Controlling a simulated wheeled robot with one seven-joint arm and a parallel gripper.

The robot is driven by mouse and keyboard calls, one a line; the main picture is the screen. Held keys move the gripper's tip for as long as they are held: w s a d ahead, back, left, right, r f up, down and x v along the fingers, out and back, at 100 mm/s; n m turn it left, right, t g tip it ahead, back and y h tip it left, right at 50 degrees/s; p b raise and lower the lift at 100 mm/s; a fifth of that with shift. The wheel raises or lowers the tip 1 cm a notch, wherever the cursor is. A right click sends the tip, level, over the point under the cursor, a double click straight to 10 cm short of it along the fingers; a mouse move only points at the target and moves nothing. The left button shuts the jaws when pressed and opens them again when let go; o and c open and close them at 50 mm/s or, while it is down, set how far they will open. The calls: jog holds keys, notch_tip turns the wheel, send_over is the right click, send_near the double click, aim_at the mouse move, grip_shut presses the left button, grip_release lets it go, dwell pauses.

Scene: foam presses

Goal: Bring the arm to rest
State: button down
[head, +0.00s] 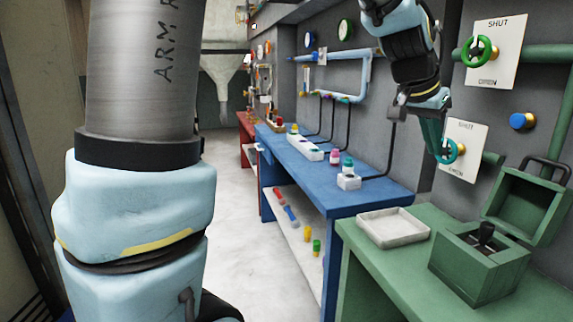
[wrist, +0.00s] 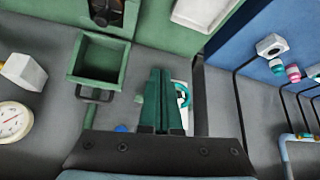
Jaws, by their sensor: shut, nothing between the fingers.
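My gripper (head: 440,156) hangs on my raised arm at the right of the head view, fingers down, above the green bench. Its dark green fingers also show in the wrist view (wrist: 160,74), closed together with nothing between them. In the head view the fingers overlap the left part of the lower green valve wheel (head: 457,152). The wheel sits on a white plate marked SHUT and OPEN. In the wrist view the wheel (wrist: 186,96) shows just right of the fingers, partly hidden. I cannot tell whether they touch.
An open green box (head: 478,265) with a dark handle inside and a white tray (head: 393,228) stand on the green bench (head: 400,270). Another green wheel (head: 480,52) and a blue knob (head: 520,121) are on the wall. A blue bench (head: 385,192) stands left; the floor (head: 230,220) there is clear.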

jog(key=w+a+f+n+y, duration=0.25)
jog(key=a+f, duration=0.35)
jog(key=a, duration=0.5)
jog(key=w+a+f+n+y, duration=0.15)
jog(key=a+f+n, duration=0.35)
jog(key=a, duration=0.6)
jog(key=s+a+f+n, duration=0.1)
jog(key=s+a+f, duration=0.2)
jog(key=a, duration=0.5)
jog(key=s+a+f+n+g+y, duration=0.1)
jog(key=s+a+f+n, duration=0.1)
jog(key=s+a+f, duration=0.2)
jog(key=a+f, duration=0.1)
jog(key=a, duration=0.2)
jog(key=shift+a+f+y, duration=0.15)
jog(key=shift+a+y, duration=0.15)
jog(key=shift+a, duration=0.05)
jog(key=c, duration=1.6)
grip_release()
jog(key=shift+n, duration=0.25)
